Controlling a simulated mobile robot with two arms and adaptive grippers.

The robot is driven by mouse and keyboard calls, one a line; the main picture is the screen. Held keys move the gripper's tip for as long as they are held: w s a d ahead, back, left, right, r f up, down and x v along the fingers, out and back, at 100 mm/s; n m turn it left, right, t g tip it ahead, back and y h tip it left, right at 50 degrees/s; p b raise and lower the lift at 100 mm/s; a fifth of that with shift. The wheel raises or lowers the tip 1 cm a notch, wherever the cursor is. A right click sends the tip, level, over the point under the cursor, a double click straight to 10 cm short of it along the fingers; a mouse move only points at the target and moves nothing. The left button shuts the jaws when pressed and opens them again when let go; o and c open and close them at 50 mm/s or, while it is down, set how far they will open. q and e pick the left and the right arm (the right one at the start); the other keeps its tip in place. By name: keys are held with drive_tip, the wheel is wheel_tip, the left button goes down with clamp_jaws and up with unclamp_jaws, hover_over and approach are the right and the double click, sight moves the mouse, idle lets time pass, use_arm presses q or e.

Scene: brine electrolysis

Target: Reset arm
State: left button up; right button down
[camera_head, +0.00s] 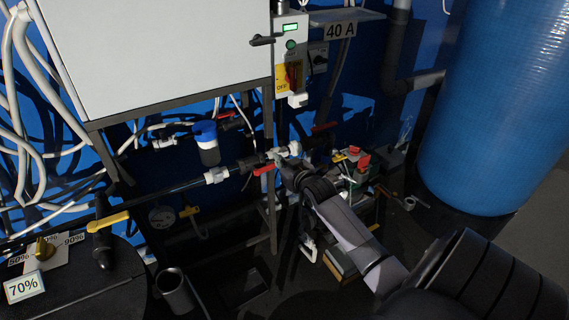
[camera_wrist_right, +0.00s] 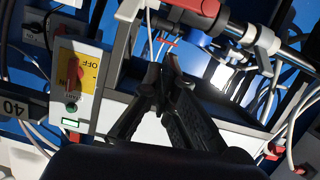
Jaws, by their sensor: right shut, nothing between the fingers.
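My right arm comes in from the lower right in the head view. My right gripper (camera_head: 282,160) is beside the pipework under the white cabinet, close to a red valve handle (camera_head: 264,169) and a white fitting (camera_head: 216,175). In the right wrist view the black fingers of this gripper (camera_wrist_right: 166,75) are together with nothing held between them. A red lever (camera_wrist_right: 167,42) shows just past the fingertips there. I cannot tell whether the fingers touch the pipework. My left gripper is not in view.
A white cabinet (camera_head: 150,50) hangs above the pipes. A control panel with a red switch (camera_head: 293,74) is beside it. A large blue tank (camera_head: 500,100) stands at the right. A yellow-handled valve (camera_head: 108,221) and a 70% sign (camera_head: 24,287) are at the lower left.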

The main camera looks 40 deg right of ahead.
drive_tip(key=v, duration=0.2)
drive_tip(key=shift+s+a+r, duration=0.1)
drive_tip(key=shift+s+r, duration=0.05)
drive_tip(key=shift+s, duration=0.15)
drive_tip(key=s+a+f+g+y, duration=0.15)
drive_tip(key=s+a+f, duration=0.35)
drive_tip(key=f, duration=0.7)
drive_tip(key=s+a+f+n+g, duration=0.1)
drive_tip(key=s+a+f+g, duration=0.15)
drive_tip(key=s+f, duration=0.6)
drive_tip(key=s+a+f+g+y, duration=0.1)
drive_tip(key=s+a+f+g, duration=0.2)
drive_tip(key=f, duration=1.1)
drive_tip(key=s+a+f+n+g, duration=0.1)
drive_tip(key=s+a+f, duration=0.4)
drive_tip(key=s, duration=0.6)
drive_tip(key=s+a+f+n+g+y, duration=0.1)
drive_tip(key=s+a+f+g, duration=0.2)
drive_tip(key=s, duration=0.8)
drive_tip(key=s+a+f+n+g, duration=0.1)
drive_tip(key=s+a+f+g, duration=0.1)
drive_tip(key=s+a+f, duration=0.5)
drive_tip(key=s+f, duration=0.2)
drive_tip(key=s, duration=0.2)
drive_tip(key=shift+g, duration=0.3)
